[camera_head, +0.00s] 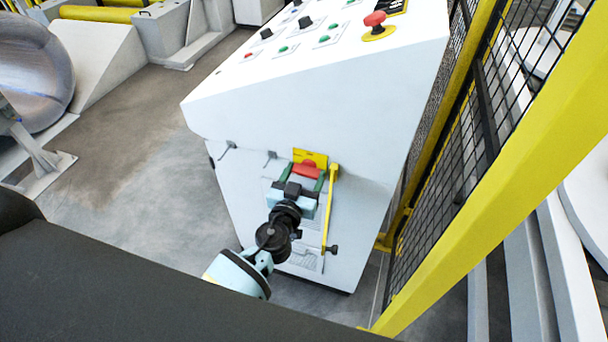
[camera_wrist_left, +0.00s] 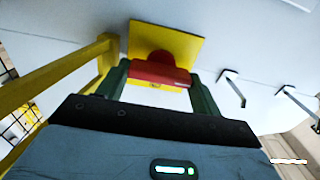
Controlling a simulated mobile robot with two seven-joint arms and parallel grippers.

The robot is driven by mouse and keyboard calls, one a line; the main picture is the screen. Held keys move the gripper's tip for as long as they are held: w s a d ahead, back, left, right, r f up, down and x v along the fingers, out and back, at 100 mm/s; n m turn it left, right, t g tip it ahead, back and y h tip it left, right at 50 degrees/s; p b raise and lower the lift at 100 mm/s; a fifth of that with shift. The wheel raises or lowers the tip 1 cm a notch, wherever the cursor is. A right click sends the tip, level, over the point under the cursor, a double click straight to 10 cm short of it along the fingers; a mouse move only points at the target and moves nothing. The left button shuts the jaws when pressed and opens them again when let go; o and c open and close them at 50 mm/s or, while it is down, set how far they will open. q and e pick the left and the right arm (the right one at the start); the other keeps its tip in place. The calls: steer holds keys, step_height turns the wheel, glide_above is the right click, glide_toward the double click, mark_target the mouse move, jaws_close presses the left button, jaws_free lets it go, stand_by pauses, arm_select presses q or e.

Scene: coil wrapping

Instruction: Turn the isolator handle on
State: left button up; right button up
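The red isolator handle (camera_wrist_left: 160,74) sits on a yellow plate (camera_wrist_left: 185,42) on the cabinet side; its bar runs across the wrist view. In the head view the handle (camera_head: 306,169) shows low on the white cabinet. My left gripper (camera_head: 304,178) is at the handle, with its green fingers apart, one on each side of the bar. The wrist view shows almost no gap between the bar's ends and the fingers of this gripper (camera_wrist_left: 160,82). Whether they press on it I cannot tell. My right gripper is in neither view.
The white cabinet (camera_head: 300,115) carries buttons and a red emergency stop (camera_head: 375,19) on top. A yellow bar (camera_head: 329,210) stands close beside my left gripper. Thin hooks (camera_head: 270,157) stick out left of the handle. A yellow-framed mesh fence (camera_head: 455,150) closes the right side.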

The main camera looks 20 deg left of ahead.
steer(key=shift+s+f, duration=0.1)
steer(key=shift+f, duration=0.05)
arm_select(q)
steer(key=shift+m, duration=0.5)
steer(key=shift+d+f+m+b, duration=0.1)
steer(key=shift+m+b, duration=0.45)
steer(key=shift+m, duration=0.65)
steer(key=m, duration=0.4)
steer(key=shift+b, duration=0.4)
steer(key=m, duration=1)
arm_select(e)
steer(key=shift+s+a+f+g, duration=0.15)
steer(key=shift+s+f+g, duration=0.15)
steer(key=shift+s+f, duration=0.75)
arm_select(q)
steer(key=shift+m, duration=0.4)
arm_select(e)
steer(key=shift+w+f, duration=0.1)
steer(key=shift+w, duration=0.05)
